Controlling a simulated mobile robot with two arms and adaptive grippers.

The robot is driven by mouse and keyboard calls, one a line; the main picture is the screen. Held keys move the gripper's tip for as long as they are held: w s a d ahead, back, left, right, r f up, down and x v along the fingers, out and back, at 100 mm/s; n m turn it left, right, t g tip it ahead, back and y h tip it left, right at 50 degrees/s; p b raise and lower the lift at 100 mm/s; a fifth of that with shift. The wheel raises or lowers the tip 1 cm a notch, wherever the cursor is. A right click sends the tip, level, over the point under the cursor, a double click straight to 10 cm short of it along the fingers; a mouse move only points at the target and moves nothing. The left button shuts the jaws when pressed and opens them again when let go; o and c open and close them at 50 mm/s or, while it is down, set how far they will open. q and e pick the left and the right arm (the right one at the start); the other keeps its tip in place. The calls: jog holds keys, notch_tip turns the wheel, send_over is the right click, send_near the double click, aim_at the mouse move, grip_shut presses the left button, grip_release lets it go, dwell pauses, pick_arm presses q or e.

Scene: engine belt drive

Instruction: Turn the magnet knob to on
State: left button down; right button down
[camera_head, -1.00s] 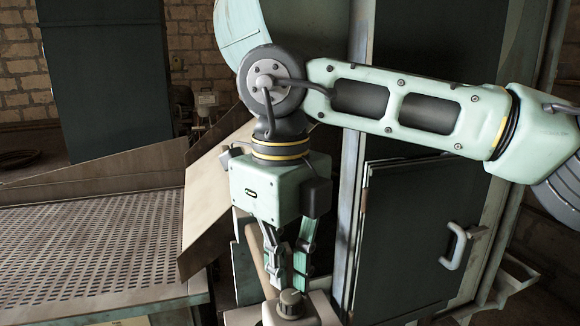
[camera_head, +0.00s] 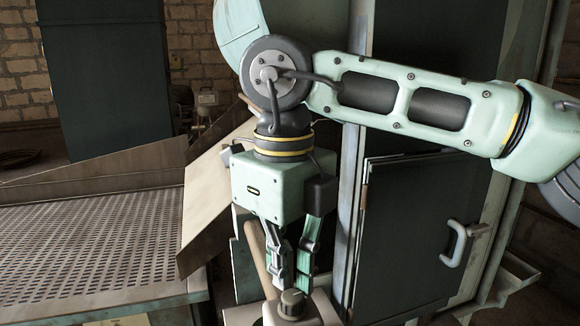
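The magnet knob (camera_head: 292,304) is a dark, round knob on top of a pale housing (camera_head: 318,312) at the bottom centre of the head view. My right gripper (camera_head: 291,288) points straight down right above the knob. Its two fingers stand apart with a gap between them, and their tips are close to the top of the knob. I cannot tell whether the tips touch it. The gripper holds nothing that I can see. The knob's marking is too small to read. My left gripper is not in view.
A perforated metal table (camera_head: 90,250) fills the lower left, with a tilted plate (camera_head: 212,205) at its right end. A dark cabinet door (camera_head: 405,240) with a pale handle (camera_head: 460,243) stands to the right. A wooden bar (camera_head: 257,258) runs just left of the fingers.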

jog(key=shift+s+a+b, duration=0.45)
jog(key=shift+s, duration=0.05)
dwell(0.3)
jog(key=shift+a, duration=0.15)
jog(key=shift+w+a+r, duration=0.1)
jog(key=shift+a, duration=0.1)
jog(key=shift+p, duration=0.35)
notch_tip(320, 180, up, 6)
jog(key=p, duration=0.4)
